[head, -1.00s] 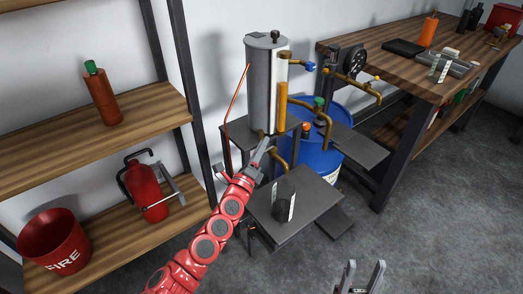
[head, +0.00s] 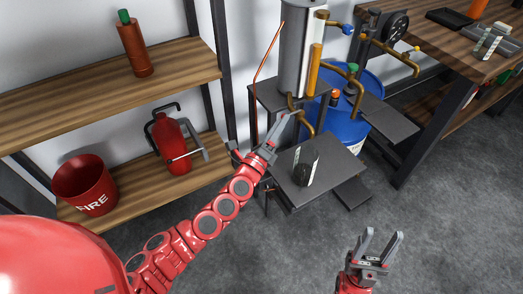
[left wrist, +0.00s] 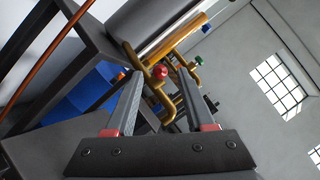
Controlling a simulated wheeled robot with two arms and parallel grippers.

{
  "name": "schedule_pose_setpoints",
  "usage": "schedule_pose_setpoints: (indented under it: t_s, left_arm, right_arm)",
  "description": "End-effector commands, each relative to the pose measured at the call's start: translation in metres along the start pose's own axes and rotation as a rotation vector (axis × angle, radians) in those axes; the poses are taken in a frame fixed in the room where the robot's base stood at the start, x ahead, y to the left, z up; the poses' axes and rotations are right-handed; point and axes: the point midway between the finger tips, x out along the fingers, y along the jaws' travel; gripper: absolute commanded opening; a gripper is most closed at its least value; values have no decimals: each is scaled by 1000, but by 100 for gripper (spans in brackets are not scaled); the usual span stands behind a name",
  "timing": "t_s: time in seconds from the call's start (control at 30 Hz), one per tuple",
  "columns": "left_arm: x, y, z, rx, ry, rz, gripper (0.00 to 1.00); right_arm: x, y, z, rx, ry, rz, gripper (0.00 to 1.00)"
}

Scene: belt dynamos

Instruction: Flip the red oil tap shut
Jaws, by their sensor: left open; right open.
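The red oil tap (left wrist: 160,73) shows in the left wrist view as a small red knob at the end of a brass pipe (left wrist: 146,68) under the grey cylinder. My left gripper (left wrist: 161,88) is open and empty, and the tap appears between its fingertips. Whether a finger touches it I cannot tell. In the head view my left gripper (head: 286,122) is beside the lower brass pipe (head: 306,122) below the grey tank (head: 295,50); I cannot make out the red tap there. My right gripper (head: 378,248) is open and empty over the floor at the bottom.
A dark cup-like object (head: 303,168) with a pale strip stands on the low grey platform (head: 325,180). A blue barrel (head: 345,125) is behind. Shelves (head: 190,180) at left hold a red bucket (head: 84,185) and extinguisher (head: 172,140). The floor at lower right is free.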

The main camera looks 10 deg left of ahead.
Motion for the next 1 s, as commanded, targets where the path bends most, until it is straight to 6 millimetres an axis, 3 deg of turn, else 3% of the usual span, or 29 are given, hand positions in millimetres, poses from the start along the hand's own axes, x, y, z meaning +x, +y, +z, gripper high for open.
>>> schedule_pose_setpoints:
  t_s: [0.2, 0.4, 0.6, 1.0]
  left_arm:
    - [-61, 4, -2, 0, 0, 5, 54]
    - [-95, 4, 1, 1, -4, 4, 54]
    - [-108, 1, 0, 0, -3, 0, 54]
    - [-108, 0, 0, 0, -3, 0, 54]
  right_arm:
    - [-11, 0, 2, 0, 0, 0, 51]
    - [-17, -1, 3, 0, 0, 0, 51]
    - [-19, -1, 3, 0, 0, 0, 51]
    - [-19, -1, 3, 0, 0, 0, 51]
